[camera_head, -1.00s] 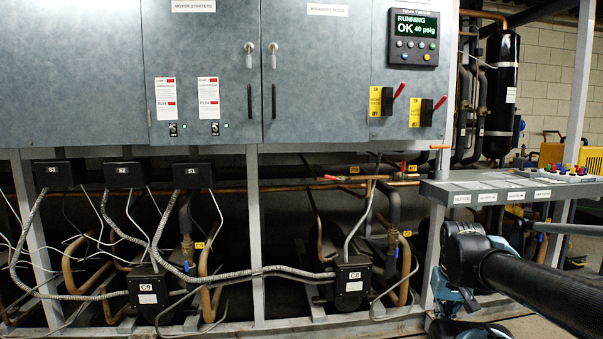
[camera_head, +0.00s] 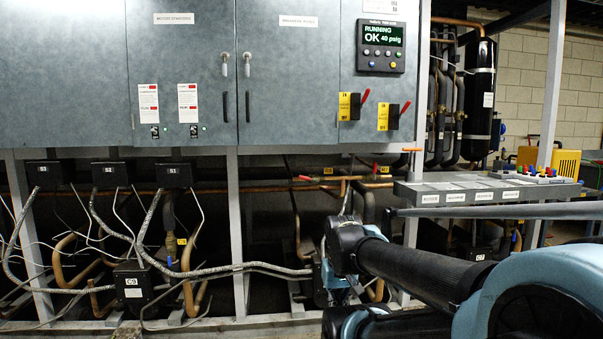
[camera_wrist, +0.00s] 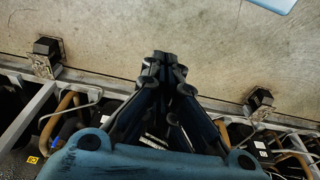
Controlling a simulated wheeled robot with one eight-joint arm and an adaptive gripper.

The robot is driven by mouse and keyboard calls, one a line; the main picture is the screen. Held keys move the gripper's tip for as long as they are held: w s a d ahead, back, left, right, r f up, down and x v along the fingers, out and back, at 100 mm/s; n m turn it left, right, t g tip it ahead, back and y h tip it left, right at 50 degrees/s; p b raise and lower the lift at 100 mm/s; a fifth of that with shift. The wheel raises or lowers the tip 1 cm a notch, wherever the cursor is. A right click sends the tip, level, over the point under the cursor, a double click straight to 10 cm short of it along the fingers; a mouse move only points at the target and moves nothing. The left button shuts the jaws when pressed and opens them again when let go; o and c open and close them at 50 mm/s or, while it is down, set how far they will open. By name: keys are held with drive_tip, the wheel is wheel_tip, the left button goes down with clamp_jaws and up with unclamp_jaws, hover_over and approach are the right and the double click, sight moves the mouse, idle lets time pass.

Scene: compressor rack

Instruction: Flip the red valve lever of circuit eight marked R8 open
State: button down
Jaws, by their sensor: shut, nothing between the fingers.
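Two small red levers show on the copper piping under the cabinet in the head view: a left red lever (camera_head: 304,178) beside a yellow tag (camera_head: 327,170), and a right red lever (camera_head: 375,167) beside another yellow tag (camera_head: 384,170). The tag lettering is too small to read, so I cannot tell which lever is R8. In the wrist view my gripper (camera_wrist: 165,58) is shut and empty, its fingertips together over a pale floor. In the head view my arm reaches in from the right, below the levers, and the fingers cannot be made out.
A grey shelf (camera_head: 425,187) with labels juts out at the right. A compressor box (camera_head: 132,281) and pipes fill the lower rack. Red-handled switches (camera_head: 350,105) sit on the cabinet above. Pale floor (camera_wrist: 220,50) is open in the wrist view.

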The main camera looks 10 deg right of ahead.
wheel_tip(320, 180, up, 33)
drive_tip(key=m+t+y, duration=0.2)
drive_tip(key=t, duration=0.9)
hover_over(308, 179)
drive_tip(key=s, duration=0.9)
drive_tip(key=d+x, duration=0.1)
drive_tip(key=x, duration=0.8)
drive_tip(key=shift+w+a+f, duration=0.25)
drive_tip(key=shift+a+f, duration=0.1)
drive_tip(key=shift+f, duration=0.1)
drive_tip(key=shift+d, duration=0.15)
